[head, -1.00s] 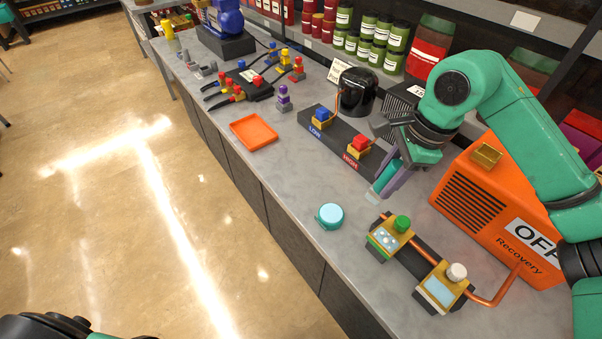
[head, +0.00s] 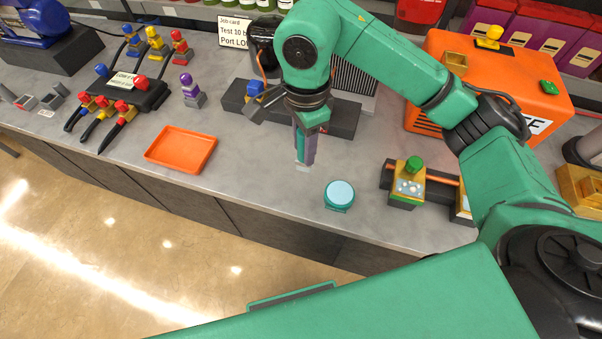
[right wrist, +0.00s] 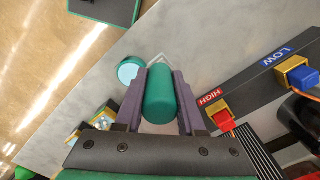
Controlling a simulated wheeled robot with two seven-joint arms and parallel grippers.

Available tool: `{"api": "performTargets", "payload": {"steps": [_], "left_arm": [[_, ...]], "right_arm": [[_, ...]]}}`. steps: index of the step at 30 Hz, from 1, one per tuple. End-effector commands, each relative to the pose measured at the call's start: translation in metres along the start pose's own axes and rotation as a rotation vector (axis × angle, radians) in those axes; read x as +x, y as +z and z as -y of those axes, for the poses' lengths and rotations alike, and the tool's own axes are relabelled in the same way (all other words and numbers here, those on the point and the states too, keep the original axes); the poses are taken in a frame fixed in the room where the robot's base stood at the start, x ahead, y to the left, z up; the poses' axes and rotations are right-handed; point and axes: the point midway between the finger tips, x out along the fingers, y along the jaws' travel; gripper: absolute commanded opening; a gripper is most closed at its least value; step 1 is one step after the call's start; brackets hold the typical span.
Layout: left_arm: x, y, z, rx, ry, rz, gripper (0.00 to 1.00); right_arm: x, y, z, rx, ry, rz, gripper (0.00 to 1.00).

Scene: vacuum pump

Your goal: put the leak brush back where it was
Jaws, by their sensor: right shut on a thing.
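The leak brush appears as a thick teal-green cylinder (right wrist: 160,97) in the right wrist view, gripped between the purple fingers of my right gripper (head: 305,150). In the head view its pale lower tip (head: 303,167) points down over the grey counter, left of the round teal pot (head: 340,194). The brush looks nearly upright there. The pot also shows in the right wrist view (right wrist: 128,71), just beyond and left of the brush, apart from it. I cannot tell exactly how high the tip is above the counter. My left gripper is out of view.
An orange tray (head: 181,149) lies left on the counter. A dark valve block (head: 345,115) is behind my right gripper. A gauge unit with a green knob (head: 408,183) stands right of the pot, before the orange recovery machine (head: 470,75). Bare counter lies between tray and pot.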

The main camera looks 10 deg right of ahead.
Motion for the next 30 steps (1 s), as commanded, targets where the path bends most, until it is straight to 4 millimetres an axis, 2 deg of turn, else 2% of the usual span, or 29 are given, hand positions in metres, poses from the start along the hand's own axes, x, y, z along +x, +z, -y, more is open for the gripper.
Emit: {"api": "performTargets", "payload": {"steps": [1, 4, 13, 15, 25, 26, 27, 28, 30], "left_arm": [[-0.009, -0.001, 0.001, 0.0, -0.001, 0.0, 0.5], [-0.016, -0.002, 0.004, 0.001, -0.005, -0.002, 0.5], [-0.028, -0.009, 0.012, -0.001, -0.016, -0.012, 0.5], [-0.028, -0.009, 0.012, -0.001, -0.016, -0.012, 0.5], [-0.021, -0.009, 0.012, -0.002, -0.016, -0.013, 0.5], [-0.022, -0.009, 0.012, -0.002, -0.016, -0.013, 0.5], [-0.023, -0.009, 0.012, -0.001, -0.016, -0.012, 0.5], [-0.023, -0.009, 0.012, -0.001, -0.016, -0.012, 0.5], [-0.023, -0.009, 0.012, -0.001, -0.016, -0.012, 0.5]], "right_arm": [[0.012, -0.001, -0.002, 0.001, 0.008, -0.002, 0.0], [0.04, -0.001, -0.002, 0.001, 0.006, -0.001, 0.0], [0.094, -0.001, 0.0, 0.0, 0.002, 0.0, 0.0], [0.1, -0.002, 0.0, -0.001, -0.001, -0.002, 0.0], [0.106, -0.002, 0.001, -0.001, -0.002, -0.002, 0.0], [0.104, -0.002, 0.0, -0.001, -0.002, -0.002, 0.5], [0.104, -0.002, 0.0, -0.001, -0.001, -0.002, 0.65], [0.104, -0.002, 0.0, -0.001, -0.001, -0.002, 0.68], [0.104, -0.002, 0.0, -0.001, -0.001, -0.002, 0.68]]}}
